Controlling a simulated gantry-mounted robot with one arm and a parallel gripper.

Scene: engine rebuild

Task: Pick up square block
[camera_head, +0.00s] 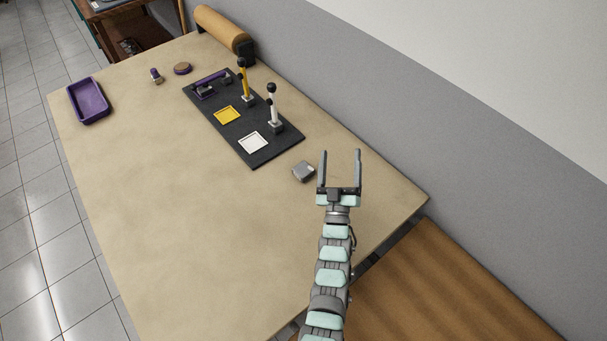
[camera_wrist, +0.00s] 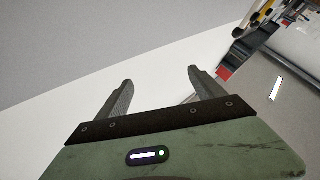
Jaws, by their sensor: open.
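A small grey square block (camera_head: 303,172) lies on the tan table (camera_head: 150,200), just off the near right end of the dark panel, in the head view. My gripper (camera_head: 341,154) is open and empty, with its two fingers pointing up the picture. It appears right of the block and apart from it. In the wrist view the open fingers (camera_wrist: 160,82) have nothing between them, and I cannot make out the block there.
The dark panel (camera_head: 262,155) holds yellow and white square frames and two upright levers. A purple tray (camera_head: 88,102), a small cylinder (camera_head: 156,76) and a round purple-rimmed piece (camera_head: 182,68) lie farther left. A tan roll (camera_head: 222,28) lies at the back edge. The grey wall (camera_head: 400,110) runs close behind; the table's front is clear.

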